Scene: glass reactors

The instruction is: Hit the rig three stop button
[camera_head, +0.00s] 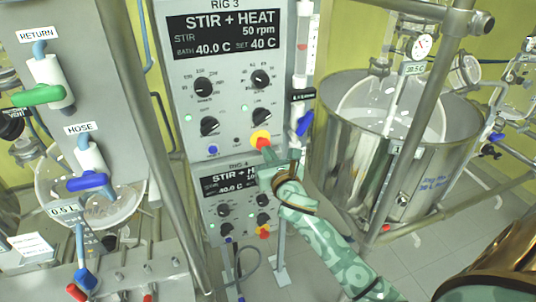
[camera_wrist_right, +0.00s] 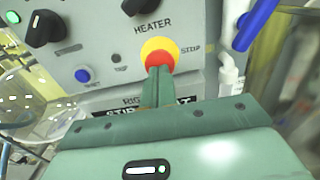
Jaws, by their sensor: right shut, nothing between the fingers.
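The rig three panel (camera_head: 234,95) is a grey control box labelled RIG 3, with a STIR + HEAT display. Its stop button (camera_head: 260,138) is red on a yellow collar at the panel's lower right. In the right wrist view the stop button (camera_wrist_right: 159,55) sits beside the word STOP, under HEATER. My right gripper (camera_head: 268,152) is shut and empty, with its fingertips at the button's lower edge. In the wrist view the shut fingers (camera_wrist_right: 158,75) overlap the lower part of the red cap; whether they touch it I cannot tell. My left gripper is not in view.
Below is the rig 4 panel (camera_head: 232,185) with its own red and yellow stop button (camera_head: 264,232). A blue reset button (camera_head: 213,150) and a blue valve handle (camera_head: 304,123) flank the rig three button. A steel vessel (camera_head: 350,165) stands right; a metal post (camera_head: 165,150) stands left.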

